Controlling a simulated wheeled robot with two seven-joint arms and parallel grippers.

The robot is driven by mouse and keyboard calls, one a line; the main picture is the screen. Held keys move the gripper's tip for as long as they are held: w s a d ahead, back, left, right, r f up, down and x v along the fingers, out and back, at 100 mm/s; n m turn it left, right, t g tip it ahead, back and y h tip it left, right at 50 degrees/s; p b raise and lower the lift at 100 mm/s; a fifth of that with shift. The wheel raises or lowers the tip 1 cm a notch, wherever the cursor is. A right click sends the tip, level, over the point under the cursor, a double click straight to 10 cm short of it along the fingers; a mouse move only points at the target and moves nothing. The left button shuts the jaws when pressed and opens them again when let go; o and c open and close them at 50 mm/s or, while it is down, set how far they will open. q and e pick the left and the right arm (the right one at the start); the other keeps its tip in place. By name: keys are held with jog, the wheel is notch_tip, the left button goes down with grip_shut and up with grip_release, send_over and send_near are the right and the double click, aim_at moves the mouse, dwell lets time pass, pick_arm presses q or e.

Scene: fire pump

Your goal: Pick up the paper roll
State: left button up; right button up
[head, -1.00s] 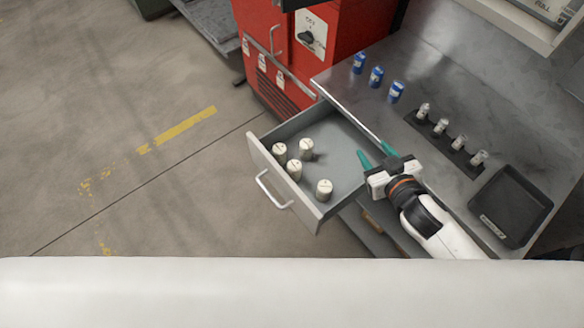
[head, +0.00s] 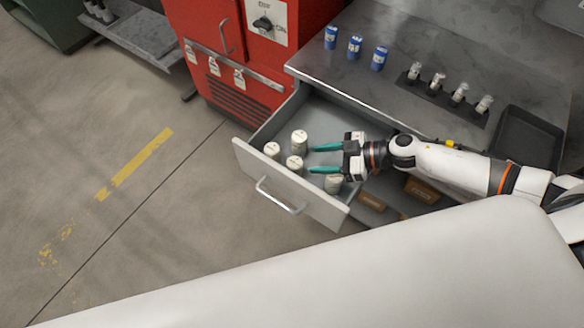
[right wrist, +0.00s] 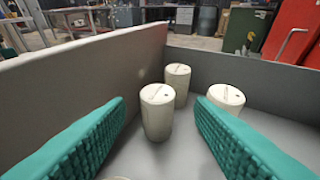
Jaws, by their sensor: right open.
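Several cream paper rolls stand upright in an open grey drawer (head: 240,160). In the head view one roll (head: 299,141) is at the back, one (head: 271,150) is at the left, one (head: 294,165) is in the middle and one (head: 333,184) is at the front right, partly hidden under my gripper. My right gripper (head: 312,159) is open and empty, with its teal fingers inside the drawer, pointing left. In the right wrist view a roll (right wrist: 157,112) stands ahead between the fingers, apart from them. Two more rolls (right wrist: 177,82) (right wrist: 226,97) stand farther back. My left gripper is not in view.
The metal counter (head: 440,50) beside the drawer holds blue cans (head: 355,47), a dark rack (head: 444,98) of small silver items and a black tray (head: 528,140). A red cabinet (head: 225,60) stands behind the drawer. The drawer walls enclose the rolls.

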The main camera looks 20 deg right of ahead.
aim_at(297, 163)
jog(key=shift+x, duration=0.8)
jog(key=shift+w+a, duration=0.2)
jog(key=shift+a, duration=0.15)
jog(key=shift+a+f, duration=0.2)
jog(key=shift+a, duration=0.05)
jog(key=x, duration=0.5)
jog(key=shift+s+d+f, duration=0.1)
jog(key=shift+s+f, duration=0.05)
jog(key=shift+f, duration=0.1)
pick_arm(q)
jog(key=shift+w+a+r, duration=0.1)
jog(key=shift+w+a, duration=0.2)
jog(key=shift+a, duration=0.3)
pick_arm(e)
jog(key=shift+c, duration=0.4)
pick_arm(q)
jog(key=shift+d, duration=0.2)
pick_arm(e)
jog(key=c, duration=0.7)
jog(key=shift+r, duration=0.1)
